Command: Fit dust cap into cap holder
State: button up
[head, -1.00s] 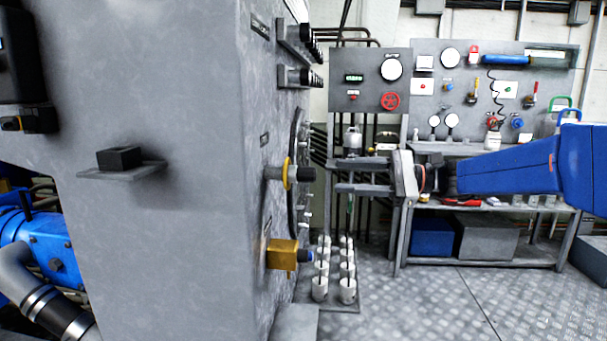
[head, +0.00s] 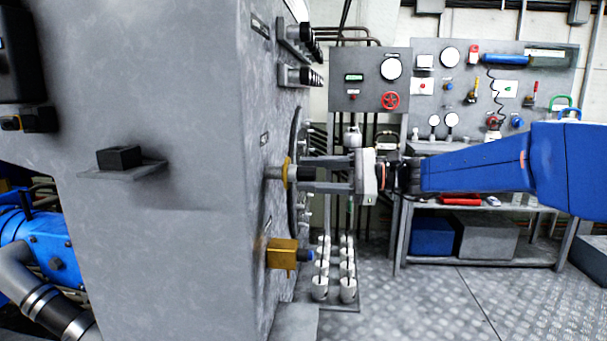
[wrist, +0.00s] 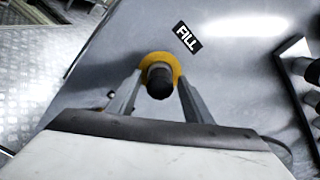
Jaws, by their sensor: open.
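The black dust cap (head: 305,173) sits on a port with a yellow ring (head: 285,173) on the side of the grey cabinet. In the wrist view the cap (wrist: 160,84) lies in front of the yellow ring (wrist: 172,63). My gripper (head: 306,174) is open, with its fingers on either side of the cap. In the wrist view my gripper (wrist: 160,90) shows a gap to the cap on both sides. A small shelf with a black square block (head: 120,157) on the cabinet's front face may be the cap holder; I cannot tell.
A brass block fitting (head: 282,253) with a dark end sticks out below the port. A FILL label (wrist: 187,38) is beside the port. A workbench (head: 490,208) stands behind my arm.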

jog(key=shift+c, duration=0.7)
jog(key=c, duration=0.9)
jog(key=shift+c, duration=0.3)
jog(key=shift+d, duration=1.85)
jog(key=shift+s+d, duration=0.1)
jog(key=shift+d, duration=1.85)
